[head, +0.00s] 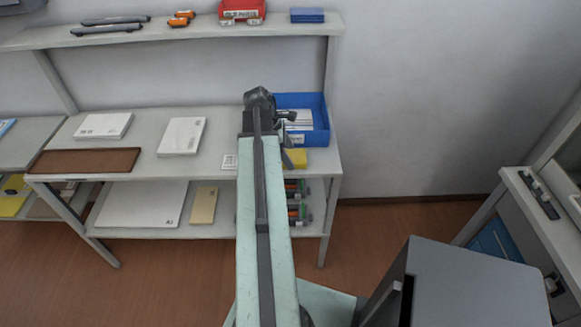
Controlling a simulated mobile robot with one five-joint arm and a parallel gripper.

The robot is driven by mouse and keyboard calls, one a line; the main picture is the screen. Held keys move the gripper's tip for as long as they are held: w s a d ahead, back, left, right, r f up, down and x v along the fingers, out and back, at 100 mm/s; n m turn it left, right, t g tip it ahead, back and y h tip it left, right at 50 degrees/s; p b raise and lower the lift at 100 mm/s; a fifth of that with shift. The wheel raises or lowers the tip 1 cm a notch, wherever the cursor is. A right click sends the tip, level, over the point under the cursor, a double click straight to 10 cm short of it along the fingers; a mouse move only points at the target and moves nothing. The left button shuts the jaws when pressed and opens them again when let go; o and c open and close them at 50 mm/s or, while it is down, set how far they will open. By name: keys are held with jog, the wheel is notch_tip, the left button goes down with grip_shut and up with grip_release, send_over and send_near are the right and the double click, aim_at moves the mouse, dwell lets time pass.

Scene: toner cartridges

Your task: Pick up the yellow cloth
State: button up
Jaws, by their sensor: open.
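A small yellow cloth (295,158) lies at the front edge of the grey table (223,143), below the blue bin in the picture. My arm reaches over the table from the bottom of the view. My gripper (287,150) points down at the cloth's left side and covers part of it. The gripper is open. I cannot tell whether its fingers touch the cloth.
A blue bin (318,137) with white items stands right behind the cloth. White paper packs (182,136) and a brown tray (84,162) lie to the left. Toner cartridges (299,213) sit on the lower shelf. A grey cabinet (475,285) stands front right.

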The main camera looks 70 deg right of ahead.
jog(key=shift+s+f, duration=0.15)
jog(key=shift+f, duration=0.2)
jog(key=c, duration=1.1)
notch_tip(320, 180, up, 10)
jog(key=p, duration=1)
